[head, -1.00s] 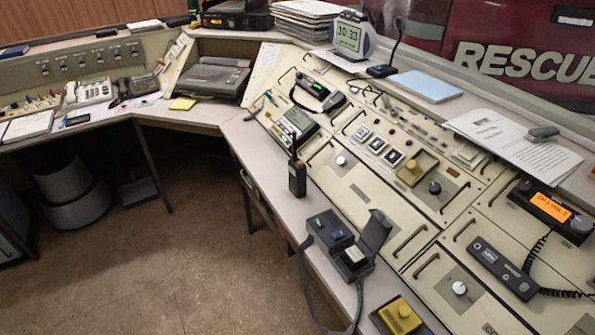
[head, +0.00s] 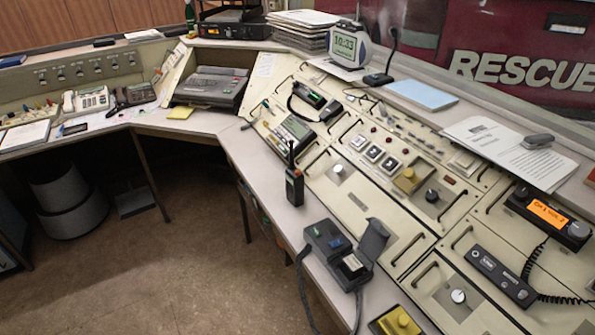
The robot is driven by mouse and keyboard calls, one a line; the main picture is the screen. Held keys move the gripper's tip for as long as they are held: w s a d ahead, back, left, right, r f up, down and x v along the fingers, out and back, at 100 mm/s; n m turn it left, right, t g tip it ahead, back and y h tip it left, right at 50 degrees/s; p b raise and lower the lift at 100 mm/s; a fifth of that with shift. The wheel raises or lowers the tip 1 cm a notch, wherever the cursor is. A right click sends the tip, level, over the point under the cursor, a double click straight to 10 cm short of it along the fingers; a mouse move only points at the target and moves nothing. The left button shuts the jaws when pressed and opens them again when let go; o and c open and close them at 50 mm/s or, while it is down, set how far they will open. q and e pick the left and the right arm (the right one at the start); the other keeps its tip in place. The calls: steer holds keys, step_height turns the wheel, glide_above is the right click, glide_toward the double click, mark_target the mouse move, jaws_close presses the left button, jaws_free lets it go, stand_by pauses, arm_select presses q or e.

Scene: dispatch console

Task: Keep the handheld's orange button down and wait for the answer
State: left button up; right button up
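The handheld (head: 294,186) is a small black radio with a thin upright antenna. It stands on the pale front ledge of the console, near the middle of the head view. A small orange patch shows near its top, but it is too small to tell whether this is the button or whether it is pressed. Neither of my grippers is in view, and nothing touches the handheld.
A dark open-lidded box (head: 328,240) with a cable stands on the ledge nearer me. A fixed radio (head: 548,217) with a lit orange display and a corded microphone (head: 502,277) are at right. A yellow button box (head: 398,322) sits at the front edge.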

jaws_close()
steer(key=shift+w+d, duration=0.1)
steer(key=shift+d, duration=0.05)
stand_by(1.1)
